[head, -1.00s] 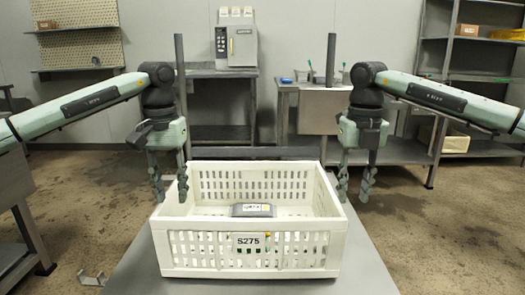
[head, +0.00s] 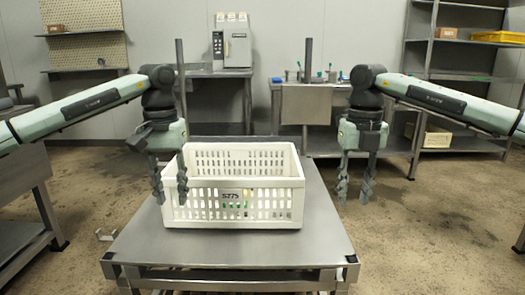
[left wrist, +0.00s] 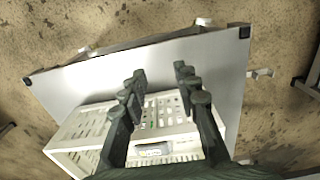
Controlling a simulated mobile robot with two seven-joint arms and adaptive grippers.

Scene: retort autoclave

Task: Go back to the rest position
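My left gripper (head: 170,192) hangs fingers down with its fingers apart, overlapping the crate's left front corner in the head view. In the left wrist view my left gripper (left wrist: 160,73) shows a clear gap with nothing held. My right gripper (head: 354,192) hangs fingers down, open and empty, to the right of the crate. The white slotted crate (head: 290,190), labelled S275, stands on the grey table (head: 230,250). The crate also shows in the left wrist view (left wrist: 75,132), with a pale labelled item (left wrist: 154,151) partly visible between the fingers. Its contents are mostly hidden in the head view.
A steel table (head: 20,180) stands at the left. A bench with a boxy appliance (head: 232,47) and a sink unit (head: 306,103) stand along the back wall. Shelving (head: 460,75) is at the back right. Floor is bare on both sides of the table.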

